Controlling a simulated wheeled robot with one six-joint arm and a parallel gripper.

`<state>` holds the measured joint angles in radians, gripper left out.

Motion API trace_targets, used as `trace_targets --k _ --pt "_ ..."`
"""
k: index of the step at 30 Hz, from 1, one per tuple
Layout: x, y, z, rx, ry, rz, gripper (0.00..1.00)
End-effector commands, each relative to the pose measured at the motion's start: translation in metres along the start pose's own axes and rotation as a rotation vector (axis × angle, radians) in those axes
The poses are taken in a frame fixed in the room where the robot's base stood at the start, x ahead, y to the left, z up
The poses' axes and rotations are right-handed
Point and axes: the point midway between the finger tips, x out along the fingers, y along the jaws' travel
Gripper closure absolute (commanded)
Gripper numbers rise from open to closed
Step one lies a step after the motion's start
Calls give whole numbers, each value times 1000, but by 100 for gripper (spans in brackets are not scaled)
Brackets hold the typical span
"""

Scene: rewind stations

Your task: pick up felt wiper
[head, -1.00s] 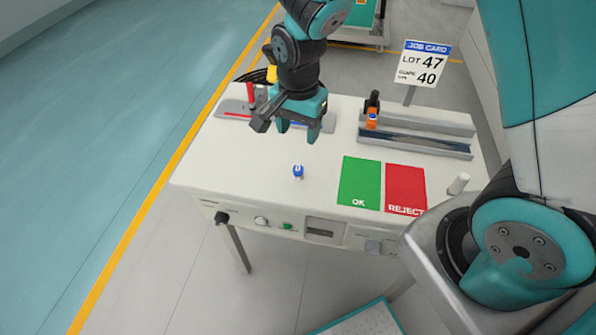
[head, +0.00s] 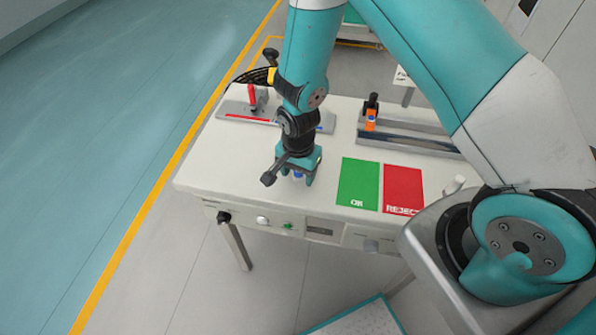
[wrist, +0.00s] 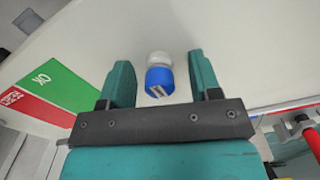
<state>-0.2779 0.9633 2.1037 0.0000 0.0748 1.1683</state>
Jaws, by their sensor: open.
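A small piece with a blue body and a white rounded end, which I take to be the felt wiper (wrist: 160,80), is on the white table top. In the wrist view it lies between the two teal fingers of my gripper (wrist: 160,65), with a gap on each side. My gripper (head: 297,180) is open and points down at the table, left of the green OK mat. In the head view the fingers hide most of the wiper; only a bit of blue shows between them.
The green OK mat (head: 358,183) and red REJECT mat (head: 403,190) lie to the right. A grey rail (head: 425,140) with an orange and black part (head: 371,113) stands behind them. A fixture with a red handle (head: 252,98) stands at the back left.

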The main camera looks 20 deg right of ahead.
Motion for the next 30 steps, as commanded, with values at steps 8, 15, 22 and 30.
trace_targets --k 8,15,22,30 --pt "1 0 0 0 0 0 56" --pt "1 0 0 0 0 0 99" --pt "0 0 0 0 0 -1 99" --pt "-25 -1 0 0 2 -5 99"
